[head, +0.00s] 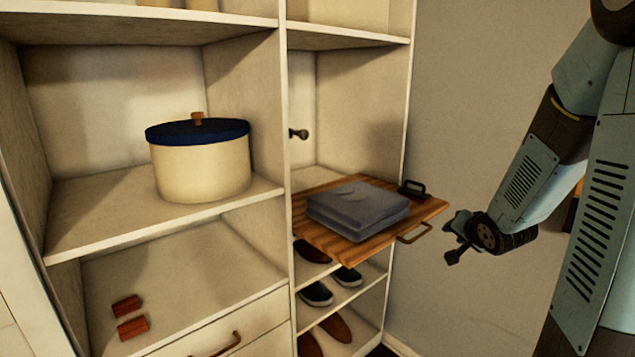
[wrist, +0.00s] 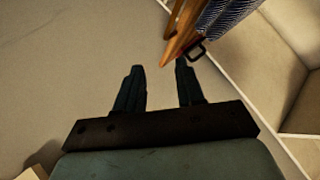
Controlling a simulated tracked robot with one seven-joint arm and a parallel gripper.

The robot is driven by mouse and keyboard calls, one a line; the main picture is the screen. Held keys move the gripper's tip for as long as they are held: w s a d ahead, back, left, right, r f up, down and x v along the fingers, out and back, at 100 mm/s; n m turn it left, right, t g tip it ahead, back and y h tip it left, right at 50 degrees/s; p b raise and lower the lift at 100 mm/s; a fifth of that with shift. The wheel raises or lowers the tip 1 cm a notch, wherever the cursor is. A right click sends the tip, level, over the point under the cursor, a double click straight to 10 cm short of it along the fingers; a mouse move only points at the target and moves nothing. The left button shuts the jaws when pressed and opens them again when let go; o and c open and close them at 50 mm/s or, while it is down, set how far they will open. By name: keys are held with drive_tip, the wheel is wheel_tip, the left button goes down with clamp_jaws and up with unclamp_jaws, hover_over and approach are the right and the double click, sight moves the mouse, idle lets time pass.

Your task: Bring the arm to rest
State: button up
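My gripper (head: 455,238) is at the right of the head view, in front of the bare wall and a little to the right of the wooden board in the shelf unit. In the wrist view its two fingers (wrist: 160,88) stand apart with nothing between them. My arm is bent and comes down from the upper right of the head view. The wooden board (head: 425,212) sticks out of the right-hand column and carries folded grey-blue cloth (head: 358,208). The board's edge shows beyond the fingers in the wrist view (wrist: 180,45).
The shelf unit (head: 283,120) fills the left and middle. A cream pot with a blue lid (head: 200,165) stands on a left shelf, above two small red-brown blocks (head: 130,315). Shoes (head: 317,293) sit below the board. Bare wall (head: 470,90) lies to the right of the unit.

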drive_tip(key=s+a+r+n+g, duration=0.2)
drive_tip(key=s+a+r, duration=0.2)
drive_tip(key=s, duration=0.4)
drive_tip(key=s+a+r+n+g, duration=0.2)
drive_tip(key=s+r, duration=0.3)
drive_tip(key=s, duration=0.4)
drive_tip(key=s+a+r+n+g, duration=0.1)
drive_tip(key=s+a+r+n, duration=0.3)
drive_tip(key=s, duration=0.5)
drive_tip(key=shift+a+r+g, duration=0.25)
drive_tip(key=shift+a+g, duration=0.15)
drive_tip(key=shift+a, duration=0.45)
